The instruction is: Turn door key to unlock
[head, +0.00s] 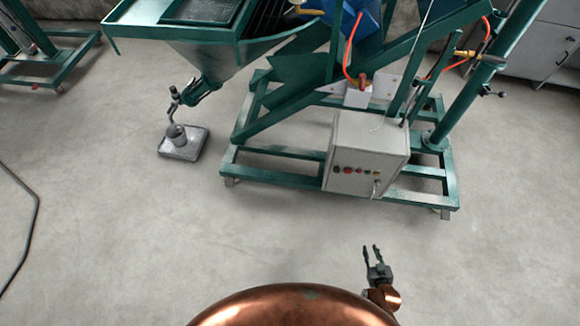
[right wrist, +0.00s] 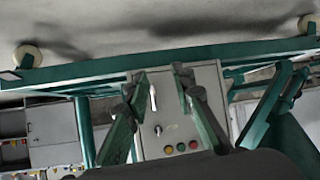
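The light grey control box (head: 362,150) stands on the green machine frame, its door closed. A silver handle or key-like piece (head: 376,188) is low on its right side; a separate key cannot be made out. In the right wrist view the box (right wrist: 207,78) appears upside down, with the silver piece (right wrist: 153,97) between my fingers in the picture. My right gripper (head: 372,249) is open and empty, in front of the box and apart from it. Its two fingers also show spread in the right wrist view (right wrist: 155,85). My left gripper is not in view.
Buttons (head: 348,170) sit in a row on the box front. The green base frame (head: 275,186) runs around the box. A grey stand (head: 184,143) stands on the floor at left under the hopper. The concrete floor (head: 220,235) before the machine is clear.

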